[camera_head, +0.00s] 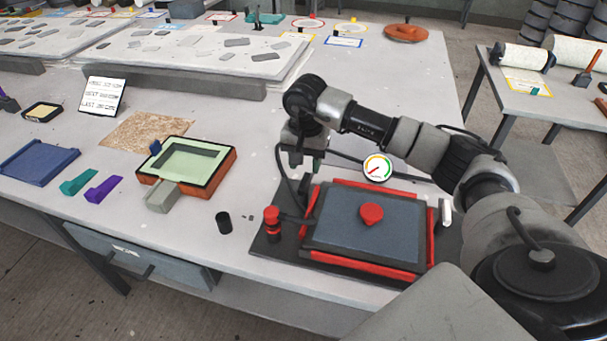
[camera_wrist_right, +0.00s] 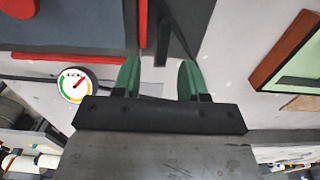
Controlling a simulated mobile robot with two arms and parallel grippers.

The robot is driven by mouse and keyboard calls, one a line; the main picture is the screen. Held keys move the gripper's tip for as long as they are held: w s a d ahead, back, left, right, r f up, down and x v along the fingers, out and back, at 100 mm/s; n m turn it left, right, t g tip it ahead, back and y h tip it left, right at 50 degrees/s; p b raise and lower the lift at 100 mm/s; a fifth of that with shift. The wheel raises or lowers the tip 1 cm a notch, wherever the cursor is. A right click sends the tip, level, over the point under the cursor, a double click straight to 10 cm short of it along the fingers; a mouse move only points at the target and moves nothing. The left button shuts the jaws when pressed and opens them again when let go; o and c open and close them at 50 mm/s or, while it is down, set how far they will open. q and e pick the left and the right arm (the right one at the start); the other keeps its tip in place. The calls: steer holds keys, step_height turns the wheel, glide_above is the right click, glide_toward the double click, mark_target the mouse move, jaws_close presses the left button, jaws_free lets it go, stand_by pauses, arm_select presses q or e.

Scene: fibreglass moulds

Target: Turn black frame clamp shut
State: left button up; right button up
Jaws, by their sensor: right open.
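A grey plate (camera_head: 350,238) with a red knob (camera_head: 371,213) lies in a red-edged frame (camera_head: 360,262) on a dark base at the front of the table. My right gripper (camera_head: 305,168) points down over the back left corner of this frame. In the right wrist view its two green fingers (camera_wrist_right: 159,78) are apart, with nothing between the tips. A short black bar (camera_wrist_right: 163,35), which looks like the black clamp, stands just beyond the fingers beside a red strip (camera_wrist_right: 143,28). Whether it is turned shut is unclear. My left gripper is out of view.
A round gauge (camera_head: 377,167) stands behind the frame, and a white clamp (camera_head: 446,212) at its right side. A red-topped post (camera_head: 272,218) and a black cup (camera_head: 224,222) are at left. An orange mould box (camera_head: 187,165) stands further left.

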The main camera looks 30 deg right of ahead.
mark_target(304, 181)
steer(key=f, duration=0.3)
steer(key=shift+w+f, duration=0.3)
step_height(304, 181, down, 2)
steer(key=shift+f+p, duration=0.1)
steer(key=shift+p, duration=0.25)
steer(key=shift+f, duration=0.1)
steer(key=shift+c, duration=0.7)
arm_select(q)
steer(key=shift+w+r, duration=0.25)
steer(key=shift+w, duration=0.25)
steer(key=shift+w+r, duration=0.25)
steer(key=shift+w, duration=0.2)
arm_select(e)
jaws_close()
